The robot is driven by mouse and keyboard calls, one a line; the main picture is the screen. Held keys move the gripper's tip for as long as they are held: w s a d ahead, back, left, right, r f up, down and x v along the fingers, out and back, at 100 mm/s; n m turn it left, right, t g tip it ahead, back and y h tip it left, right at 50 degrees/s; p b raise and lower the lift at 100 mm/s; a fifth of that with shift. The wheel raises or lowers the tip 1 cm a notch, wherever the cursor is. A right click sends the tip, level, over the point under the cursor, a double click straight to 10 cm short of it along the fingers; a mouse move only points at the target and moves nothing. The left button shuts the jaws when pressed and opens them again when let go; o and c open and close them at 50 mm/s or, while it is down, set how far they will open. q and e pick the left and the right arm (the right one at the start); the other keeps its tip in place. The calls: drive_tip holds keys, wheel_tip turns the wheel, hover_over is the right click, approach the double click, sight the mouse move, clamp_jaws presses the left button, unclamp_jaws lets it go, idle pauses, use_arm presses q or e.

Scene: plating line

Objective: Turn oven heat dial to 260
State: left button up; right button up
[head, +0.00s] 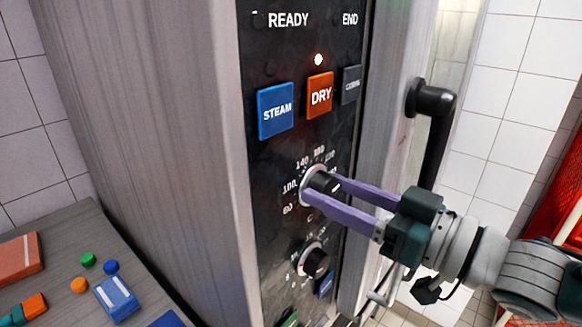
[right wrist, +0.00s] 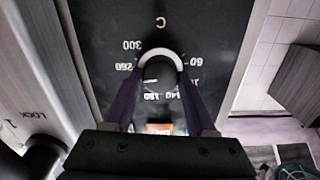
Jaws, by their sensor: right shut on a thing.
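The oven heat dial (head: 321,180) is a black knob with a pale ring on the oven's black control panel. Numbers surround it, and 60, 100, 140 and 180 can be read in the head view. My right gripper (head: 322,190) has its two purple fingers shut on the knob's sides. In the right wrist view the dial (right wrist: 162,71) appears upside down between the fingers of the right gripper (right wrist: 161,82). A short white mark on it points left, seemingly a little below the 260; its exact reading is unclear. The 220 is hidden there. My left gripper is not in view.
A second dial (head: 314,261) sits just below. Above are the blue STEAM button (head: 276,110), orange DRY button (head: 320,95) and a lit lamp (head: 318,60). A black door handle (head: 434,130) stands out at right. A counter (head: 60,232) with small items is lower left.

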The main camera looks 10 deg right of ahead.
drive_tip(key=shift+m, duration=1)
drive_tip(key=o, duration=1.4)
drive_tip(key=shift+c, duration=0.2)
drive_tip(key=b+v, duration=0.1)
drive_tip(key=v, duration=0.9)
